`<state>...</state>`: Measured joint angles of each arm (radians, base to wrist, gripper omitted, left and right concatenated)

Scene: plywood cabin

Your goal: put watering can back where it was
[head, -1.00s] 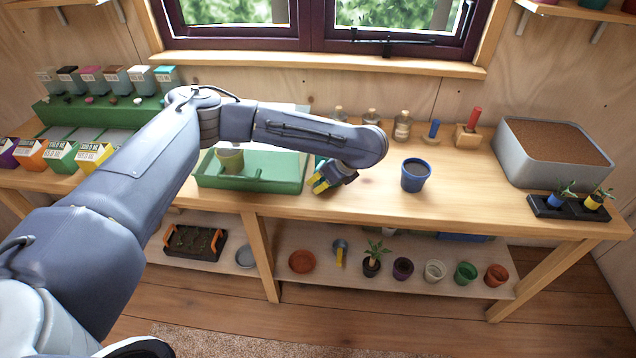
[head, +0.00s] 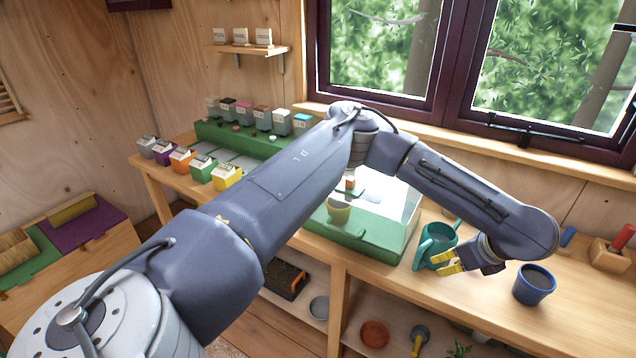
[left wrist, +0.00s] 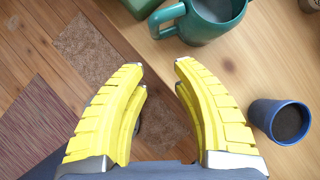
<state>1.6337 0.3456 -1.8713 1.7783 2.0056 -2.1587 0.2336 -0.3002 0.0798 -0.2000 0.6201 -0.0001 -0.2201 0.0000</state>
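The teal watering can (head: 437,240) stands upright on the bench, right of a green tray with a clear cover. It also shows at the top of the left wrist view (left wrist: 208,22), with its handle toward the left. My left gripper (head: 447,262) is just in front of the can in the head view. In the left wrist view its yellow fingers (left wrist: 158,66) are spread with nothing between them, and the can is beyond the fingertips, apart from them. My right gripper is in neither view.
A blue pot of dark soil (head: 534,285) stands right of my left gripper, also in the left wrist view (left wrist: 280,122). The green covered tray (head: 375,240) is left of the can. Seed boxes (head: 203,168) line the bench's left end. Pots sit on the lower shelf.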

